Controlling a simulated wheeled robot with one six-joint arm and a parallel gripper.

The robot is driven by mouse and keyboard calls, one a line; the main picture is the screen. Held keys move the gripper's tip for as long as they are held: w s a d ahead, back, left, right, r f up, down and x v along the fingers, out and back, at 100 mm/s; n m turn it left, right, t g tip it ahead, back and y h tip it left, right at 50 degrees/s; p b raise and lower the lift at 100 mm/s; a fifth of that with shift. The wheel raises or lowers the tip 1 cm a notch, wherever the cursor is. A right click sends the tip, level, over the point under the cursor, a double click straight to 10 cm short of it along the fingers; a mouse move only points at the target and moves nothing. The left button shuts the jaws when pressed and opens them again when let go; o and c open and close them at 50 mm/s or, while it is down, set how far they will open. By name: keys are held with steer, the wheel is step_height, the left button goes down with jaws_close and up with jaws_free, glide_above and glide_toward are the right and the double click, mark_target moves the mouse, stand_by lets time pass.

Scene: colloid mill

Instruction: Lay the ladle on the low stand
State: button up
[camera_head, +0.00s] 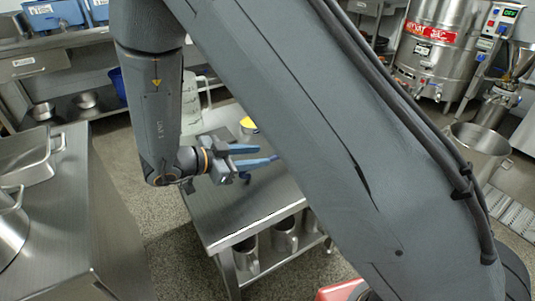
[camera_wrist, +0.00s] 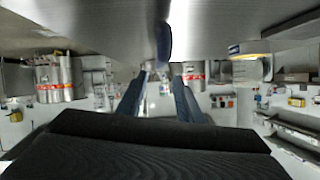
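My gripper (camera_head: 262,155) is low over the steel top of the low stand (camera_head: 235,213), its two blue fingers apart with a gap between them. In the wrist view my gripper (camera_wrist: 160,92) also shows open fingers, with nothing clearly held between them. A small dark blue piece (camera_wrist: 163,42) shows just past the fingertips, against the steel top. It may be part of the ladle, but I cannot tell. In the head view a small dark shape sits just under the fingers. No ladle bowl is clearly visible, and my arm hides part of the stand.
Several steel mugs (camera_head: 285,235) are on the shelf below. A steel counter (camera_head: 50,235) is at left; bare floor lies between.

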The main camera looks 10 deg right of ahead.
steer(key=shift+s+a+r, duration=0.15)
steer(key=shift+a+r, duration=0.05)
steer(key=shift+a, duration=0.35)
steer(key=w+a+r+n+t+y, duration=0.5)
steer(key=w+a+r+n+y, duration=0.3)
steer(key=y, duration=0.4)
steer(key=s+a+r+n+g+y, duration=0.25)
steer(key=s+n+g+y, duration=0.2)
steer(key=s, duration=0.45)
steer(key=s+d+n+g+h, duration=0.1)
steer(key=s+d+n+g, duration=0.1)
steer(key=s+d, duration=0.4)
steer(key=s+d+n+g+h, duration=0.2)
steer(key=s+d, duration=0.4)
steer(key=s, duration=0.8)
steer(key=shift+d+f+n+g, duration=0.3)
steer(key=shift+n+g, duration=0.45)
steer(key=shift+n, duration=0.2)
steer(key=shift+a, duration=0.1)
